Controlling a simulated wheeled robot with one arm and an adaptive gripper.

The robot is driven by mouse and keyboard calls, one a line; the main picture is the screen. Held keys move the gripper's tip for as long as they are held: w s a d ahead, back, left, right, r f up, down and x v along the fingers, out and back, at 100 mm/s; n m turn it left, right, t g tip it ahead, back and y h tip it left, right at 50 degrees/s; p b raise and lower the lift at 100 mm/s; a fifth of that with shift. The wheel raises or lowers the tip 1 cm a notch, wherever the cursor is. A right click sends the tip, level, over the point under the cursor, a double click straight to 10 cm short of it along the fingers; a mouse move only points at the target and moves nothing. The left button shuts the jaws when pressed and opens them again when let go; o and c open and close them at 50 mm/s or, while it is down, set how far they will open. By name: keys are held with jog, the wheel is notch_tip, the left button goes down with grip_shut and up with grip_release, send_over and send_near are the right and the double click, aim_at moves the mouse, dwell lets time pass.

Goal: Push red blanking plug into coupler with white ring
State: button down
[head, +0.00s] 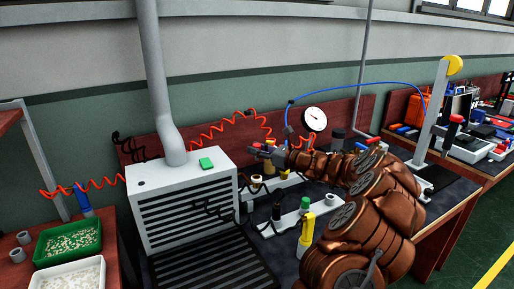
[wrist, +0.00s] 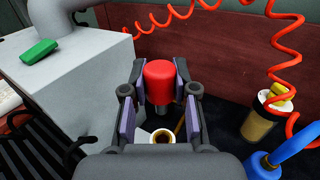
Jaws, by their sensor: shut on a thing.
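My gripper (wrist: 160,76) is shut on the red blanking plug (wrist: 160,88), which sits between the two fingertips with a short grey stem showing below its red head. A coupler with a white ring (wrist: 163,137) shows below the plug in the wrist view, partly hidden by the gripper body; its opening looks dark and brassy. The plug looks apart from the coupler, but the exact gap is hard to tell.
A grey louvred box (head: 185,205) with a green block (head: 206,163) on top stands left of the gripper. A red coiled hose (wrist: 283,45) hangs at right, by a yellow-topped cup (wrist: 266,115) and a blue fitting (wrist: 285,155). A red-brown back panel (wrist: 225,60) stands behind.

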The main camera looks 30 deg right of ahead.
jog(key=shift+f+b, duration=0.85)
jog(key=shift+f, duration=1.85)
jog(key=shift+p, duration=0.95)
jog(key=shift+f+b, duration=0.6)
jog(key=shift+f, duration=1.4)
jog(key=c, duration=0.8)
grip_release()
jog(key=v, duration=1.2)
